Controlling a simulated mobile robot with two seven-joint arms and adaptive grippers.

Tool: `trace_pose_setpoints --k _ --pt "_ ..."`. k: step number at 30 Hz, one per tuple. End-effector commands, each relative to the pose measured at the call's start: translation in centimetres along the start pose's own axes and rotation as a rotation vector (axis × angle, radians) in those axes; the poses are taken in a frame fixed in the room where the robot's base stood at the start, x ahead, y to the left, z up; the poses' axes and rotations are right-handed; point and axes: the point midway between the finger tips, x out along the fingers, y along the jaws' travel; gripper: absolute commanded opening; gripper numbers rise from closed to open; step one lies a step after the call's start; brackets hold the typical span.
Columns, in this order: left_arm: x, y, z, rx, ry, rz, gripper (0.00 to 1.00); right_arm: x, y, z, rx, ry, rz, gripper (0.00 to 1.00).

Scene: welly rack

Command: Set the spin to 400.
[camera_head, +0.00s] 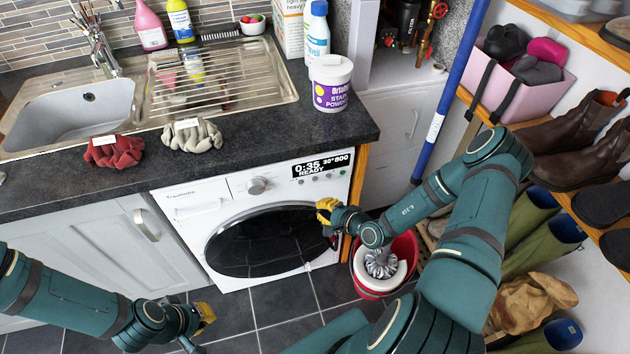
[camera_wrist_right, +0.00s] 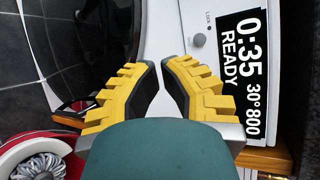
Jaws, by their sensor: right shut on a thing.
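The white washing machine (camera_head: 215,190) stands under the dark worktop. Its black display (camera_head: 322,165) reads 0:35, 30° 800 and READY; the same text shows in the right wrist view (camera_wrist_right: 242,75). A round knob (camera_head: 257,185) is left of the display, and small grey buttons (camera_head: 315,179) sit below it. One button (camera_wrist_right: 198,40) shows near a "Lock" label in the wrist view. My right gripper (camera_head: 325,210) is at the machine front, below the buttons and beside the round door (camera_head: 265,242). Its yellow fingers (camera_wrist_right: 160,66) nearly meet; what they hold is unclear. My left gripper (camera_head: 205,316) is low, over the floor.
A red bucket (camera_head: 408,250) stands right of the machine, under my right forearm. A blue pole (camera_head: 447,100) leans behind it. Boots and shoes fill the rack at the right.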

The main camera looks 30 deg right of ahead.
Motion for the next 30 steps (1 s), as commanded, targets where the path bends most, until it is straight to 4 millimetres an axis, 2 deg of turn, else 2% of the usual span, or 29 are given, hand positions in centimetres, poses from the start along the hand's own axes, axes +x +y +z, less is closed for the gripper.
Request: trace_pose_setpoints --k 7,13,18,28,29,30 --pt "1.8 -0.7 0.4 0.003 -0.006 0.001 0.00 2.8 -1.2 -1.6 -0.002 0.001 -0.002 0.00" --pt "2.0 -0.8 0.4 0.004 -0.006 0.001 0.00 4.4 -2.3 -2.4 -0.003 0.000 0.000 0.00" --pt "2.1 -0.8 0.3 0.004 -0.005 0.001 0.00 5.1 -2.7 -2.7 -0.001 0.000 0.000 0.00" --pt "2.1 -0.8 0.3 0.004 -0.004 0.001 0.00 5.2 -2.8 -2.8 0.000 0.000 0.000 0.00" --pt "2.1 -0.8 0.3 0.004 -0.004 0.001 0.00 5.2 -2.8 -2.8 0.000 0.000 0.000 0.05" --pt "2.1 -0.8 0.3 0.004 -0.004 0.001 0.00 5.2 -2.8 -2.8 0.000 0.000 0.000 0.00"
